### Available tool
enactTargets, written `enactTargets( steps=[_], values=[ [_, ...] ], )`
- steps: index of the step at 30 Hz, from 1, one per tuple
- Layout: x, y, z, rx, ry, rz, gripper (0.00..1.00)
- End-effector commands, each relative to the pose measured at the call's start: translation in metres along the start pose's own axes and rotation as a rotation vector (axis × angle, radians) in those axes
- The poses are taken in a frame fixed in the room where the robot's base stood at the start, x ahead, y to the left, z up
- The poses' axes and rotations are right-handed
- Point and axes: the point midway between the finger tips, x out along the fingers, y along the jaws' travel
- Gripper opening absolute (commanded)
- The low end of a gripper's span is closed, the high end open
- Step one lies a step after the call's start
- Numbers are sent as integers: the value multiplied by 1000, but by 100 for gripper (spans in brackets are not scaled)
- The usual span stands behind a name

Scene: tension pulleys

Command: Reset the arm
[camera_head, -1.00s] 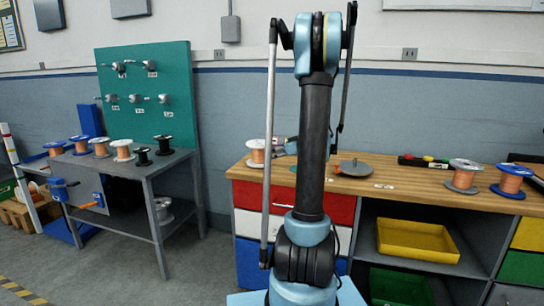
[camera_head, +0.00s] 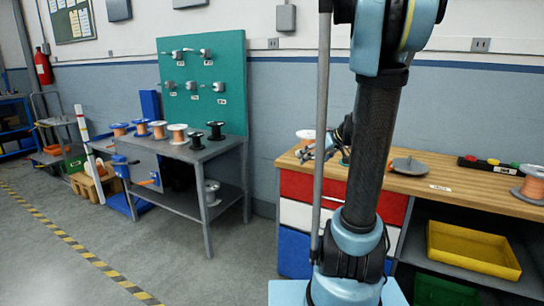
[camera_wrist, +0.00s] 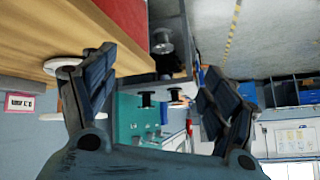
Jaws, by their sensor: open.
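My gripper (camera_wrist: 155,95) is open in the wrist view, its two dark fingers wide apart with nothing between them. In the head view, part of my gripper (camera_head: 316,149) shows low over the left end of the wooden bench (camera_head: 440,188), close to an orange spool (camera_head: 306,134) with pale flanges. My arm's upright links hide part of it. In the wrist view, the bench (camera_wrist: 60,30) fills the upper left, and a pale spool flange (camera_wrist: 62,66) shows behind the left finger. Whether they touch cannot be told.
A grey table (camera_head: 205,151) with several spools and a teal pegboard (camera_head: 232,112) holding tensioners stands left. A grey disc-shaped device (camera_head: 408,166) and another spool (camera_head: 533,182) are on the bench. A yellow bin (camera_head: 470,247) sits below. The floor at lower left is clear.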

Motion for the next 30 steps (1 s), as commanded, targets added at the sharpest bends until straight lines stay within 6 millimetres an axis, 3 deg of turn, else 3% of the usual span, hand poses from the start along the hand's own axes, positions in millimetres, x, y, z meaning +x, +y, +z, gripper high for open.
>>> enactTargets(
  steps=[6,15,21,30],
  values=[
    [-15,-43,46,76,-126,32,79],
    [-38,-84,116,182,-282,121,79],
    [-53,-102,165,250,-371,203,79],
    [-76,-114,237,343,-469,356,79]
  ],
)
